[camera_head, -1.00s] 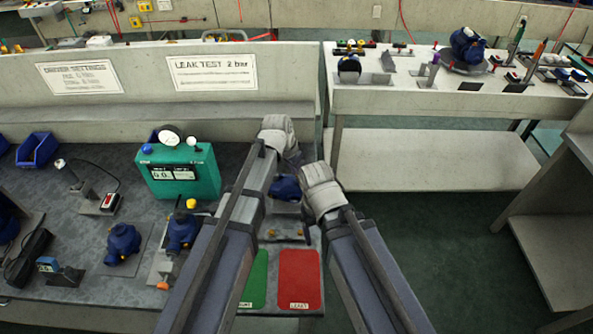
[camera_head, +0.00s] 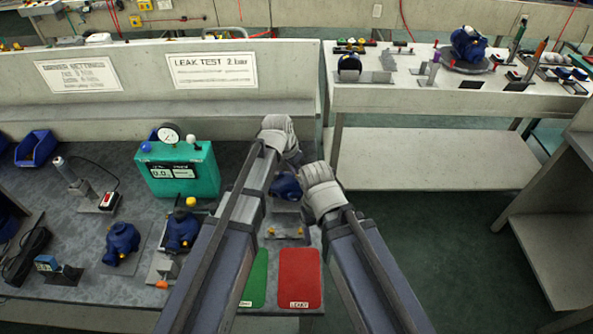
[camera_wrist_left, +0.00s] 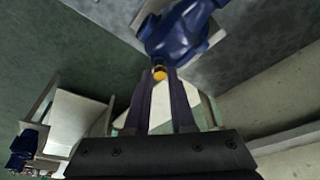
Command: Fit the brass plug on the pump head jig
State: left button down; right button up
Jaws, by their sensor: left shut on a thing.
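The brass plug (camera_wrist_left: 159,73) shows as a small yellow piece between the fingertips of my left gripper (camera_wrist_left: 160,80) in the left wrist view. The gripper is shut on it. The plug is right at the lower end of the blue pump head (camera_wrist_left: 180,28); I cannot tell whether it is seated or only touching. In the head view the pump head (camera_head: 286,186) on the jig is partly hidden between my two arms, and the left fingertips are hidden. My right gripper (camera_head: 322,192) is beside the pump head on the right; its fingers are not clear.
A small plate with brass pieces (camera_head: 285,233) stands in front of the jig. A red mat (camera_head: 299,278) and a green mat (camera_head: 256,278) lie nearer. A teal leak tester (camera_head: 180,171) and two more blue pump heads stand left. A walkway floor is open at right.

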pick_arm(q)
jog(key=shift+f, duration=0.25)
jog(key=c, duration=0.7)
grip_release()
jog(key=shift+o, duration=0.5)
jog(key=o, duration=0.6)
jog(key=shift+r, duration=0.1)
notch_tip(320, 180, up, 9)
jog(key=p, duration=0.8)
jog(key=shift+f, duration=0.25)
notch_tip(320, 180, down, 8)
jog(key=b, duration=0.7)
jog(key=shift+r+b, duration=0.1)
jog(key=shift+b, duration=0.25)
jog(key=shift+r, duration=0.15)
